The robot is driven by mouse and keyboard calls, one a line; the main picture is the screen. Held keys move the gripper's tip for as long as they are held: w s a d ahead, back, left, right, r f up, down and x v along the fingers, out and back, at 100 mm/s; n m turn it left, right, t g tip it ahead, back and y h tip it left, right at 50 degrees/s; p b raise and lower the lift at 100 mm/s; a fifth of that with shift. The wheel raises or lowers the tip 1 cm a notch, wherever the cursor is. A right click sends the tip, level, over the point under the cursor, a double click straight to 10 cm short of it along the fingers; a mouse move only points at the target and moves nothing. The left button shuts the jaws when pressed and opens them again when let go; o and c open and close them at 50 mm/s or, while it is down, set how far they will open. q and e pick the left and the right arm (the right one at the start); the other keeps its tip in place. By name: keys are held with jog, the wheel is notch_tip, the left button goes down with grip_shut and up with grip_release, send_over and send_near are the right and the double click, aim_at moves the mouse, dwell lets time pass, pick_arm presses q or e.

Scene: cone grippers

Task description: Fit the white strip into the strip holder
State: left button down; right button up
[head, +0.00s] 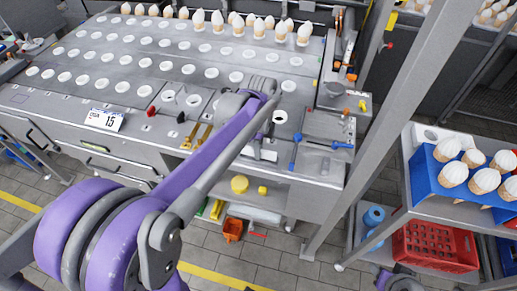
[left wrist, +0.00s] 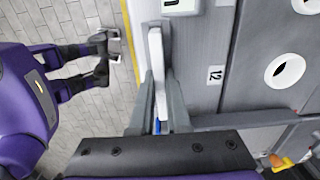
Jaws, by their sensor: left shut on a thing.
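My left gripper (left wrist: 160,78) is shut on the white strip (left wrist: 156,62), which stands out between the two grey fingers in the left wrist view. In the head view my left gripper (head: 262,143) is over the front edge of the grey worktop, and part of the strip (head: 264,155) shows there. The strip is beside the worktop's front edge in the left wrist view. I cannot make out the strip holder for sure. A dark gripper (left wrist: 104,57), my right one, hangs over the floor in the left wrist view; its finger opening is unclear.
The worktop (head: 160,92) has rows of white-rimmed holes and a back row of cones. A "15" sign (head: 105,120) stands at its front left. A grey post (head: 378,105) rises at the right, before a blue cone rack (head: 427,180) and a red crate (head: 425,247).

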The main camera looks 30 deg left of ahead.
pick_arm(q)
jog(key=shift+f, duration=0.45)
dwell(0.3)
jog(key=shift+r, duration=0.1)
jog(key=shift+r, duration=0.35)
jog(key=shift+f+b, duration=0.3)
jog(key=shift+f, duration=0.15)
dwell(2.2)
jog(key=c, duration=0.8)
grip_release()
jog(key=shift+r, duration=0.1)
notch_tip(320, 180, up, 11)
jog(key=shift+f+p, duration=0.15)
jog(key=shift+p, duration=0.2)
